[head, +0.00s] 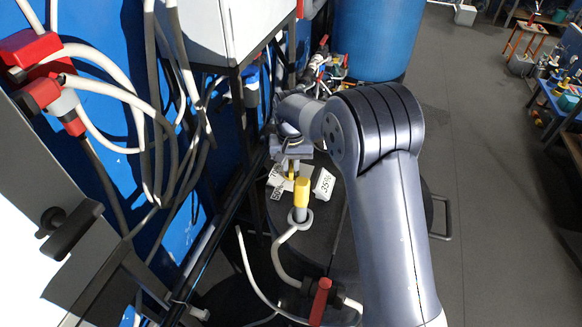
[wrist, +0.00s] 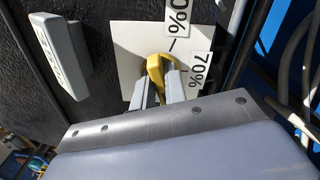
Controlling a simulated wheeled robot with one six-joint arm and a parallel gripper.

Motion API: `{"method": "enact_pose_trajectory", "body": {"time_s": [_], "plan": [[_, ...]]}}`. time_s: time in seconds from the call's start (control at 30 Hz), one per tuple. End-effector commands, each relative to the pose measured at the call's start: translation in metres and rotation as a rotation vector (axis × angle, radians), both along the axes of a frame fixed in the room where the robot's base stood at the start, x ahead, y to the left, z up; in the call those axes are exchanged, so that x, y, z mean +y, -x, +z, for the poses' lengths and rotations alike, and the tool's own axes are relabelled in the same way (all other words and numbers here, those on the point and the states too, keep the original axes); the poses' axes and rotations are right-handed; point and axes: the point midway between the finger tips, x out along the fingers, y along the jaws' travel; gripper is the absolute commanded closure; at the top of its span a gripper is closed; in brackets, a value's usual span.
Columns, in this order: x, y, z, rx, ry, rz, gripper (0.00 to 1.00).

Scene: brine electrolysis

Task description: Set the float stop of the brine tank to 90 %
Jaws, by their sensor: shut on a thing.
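The brine tank (head: 345,235) is a dark round vessel below my arm in the head view. A pale scale plate (wrist: 125,40) on it carries a "70%" label (wrist: 196,70) and a second label (wrist: 178,17), partly cut off, ending in "0%". The yellow float stop (wrist: 157,68) stands in front of this plate. My gripper (wrist: 162,84) is shut on it, with one finger on each side. In the head view my gripper (head: 292,163) is partly hidden by my wrist. I cannot tell exactly which mark the stop points to.
A pale block with lettering (wrist: 64,55) stands left of the plate. A yellow-topped fitting (head: 301,193) with a hose and a red-handled valve (head: 320,300) are near the tank. Hoses and a blue panel crowd the left; a blue barrel (head: 375,35) stands behind.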

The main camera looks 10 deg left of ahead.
Motion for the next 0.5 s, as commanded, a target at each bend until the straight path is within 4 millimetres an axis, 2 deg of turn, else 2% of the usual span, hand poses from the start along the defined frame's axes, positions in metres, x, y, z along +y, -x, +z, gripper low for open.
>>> {"method": "enact_pose_trajectory", "body": {"time_s": [0.1,0.13,0.37,0.5], "plan": [[0.0003,-0.0006,0.0012,-0.003,-0.003,-0.002,1.0],[0.0003,-0.0006,0.0012,-0.003,-0.003,-0.002,0.85],[0.0002,-0.0004,0.0006,-0.001,-0.001,-0.001,0.66],[0.0002,-0.0003,0.0004,-0.001,-0.001,0.0,0.65]]}}
